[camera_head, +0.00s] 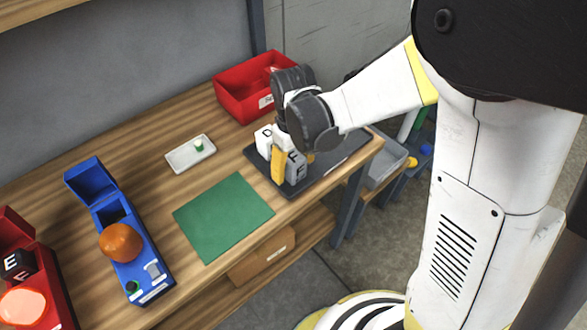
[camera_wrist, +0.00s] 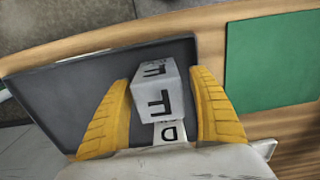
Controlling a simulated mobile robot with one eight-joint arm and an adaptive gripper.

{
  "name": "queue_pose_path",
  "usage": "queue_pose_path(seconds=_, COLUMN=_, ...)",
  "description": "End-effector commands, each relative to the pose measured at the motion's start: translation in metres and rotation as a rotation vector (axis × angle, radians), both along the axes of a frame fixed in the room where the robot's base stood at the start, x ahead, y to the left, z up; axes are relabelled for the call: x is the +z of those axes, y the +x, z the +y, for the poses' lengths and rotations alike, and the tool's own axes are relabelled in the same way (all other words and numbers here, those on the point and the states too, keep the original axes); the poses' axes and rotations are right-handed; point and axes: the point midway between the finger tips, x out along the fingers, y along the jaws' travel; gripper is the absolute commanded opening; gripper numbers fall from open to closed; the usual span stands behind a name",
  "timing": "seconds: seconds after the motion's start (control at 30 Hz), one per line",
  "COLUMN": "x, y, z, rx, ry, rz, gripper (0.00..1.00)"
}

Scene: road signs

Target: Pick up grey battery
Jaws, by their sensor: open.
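A grey box-shaped block marked with the letter F (camera_head: 296,168), the likely grey battery, stands on a dark tray (camera_head: 335,165) near the right end of the bench. It also shows in the wrist view (camera_wrist: 160,95), where it is between my two yellow fingers. My gripper (camera_wrist: 165,110) is open, with one finger on each side of the block; a gap shows on the right. In the head view one yellow finger of my gripper (camera_head: 279,164) partly covers the blocks. A white block marked D (camera_head: 264,141) stands close beside the grey one and shows partly in the wrist view (camera_wrist: 169,133).
A red bin (camera_head: 240,95) stands behind the tray. A green mat (camera_head: 224,217) lies left of it, with a small white tray (camera_head: 190,153) behind. A blue box (camera_head: 150,285) holding an orange ball (camera_head: 121,242) stands farther left. The bench's front edge is close to the dark tray.

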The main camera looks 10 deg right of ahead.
Motion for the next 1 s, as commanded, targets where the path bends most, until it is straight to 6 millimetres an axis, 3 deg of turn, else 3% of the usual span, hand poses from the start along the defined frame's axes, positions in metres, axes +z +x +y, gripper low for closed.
queue_pose_path(seconds=0.1, x=-0.0131, y=-0.0001, z=-0.0004, rx=-0.001, ry=0.0, rz=0.0, gripper=0.7)
queue_pose_path(seconds=0.3, x=-0.0116, y=-0.0001, z=-0.0006, rx=-0.001, ry=0.0, rz=0.0, gripper=0.68)
queue_pose_path(seconds=0.5, x=-0.0115, y=-0.0001, z=-0.0006, rx=-0.001, ry=0.0, rz=0.0, gripper=0.07)
queue_pose_path(seconds=0.53, x=-0.0116, y=-0.0001, z=-0.0006, rx=-0.001, ry=0.0, rz=0.0, gripper=0.03)
queue_pose_path(seconds=1.0, x=-0.0058, y=-0.0005, z=-0.0007, rx=-0.001, ry=0.0, rz=0.0, gripper=0.02)
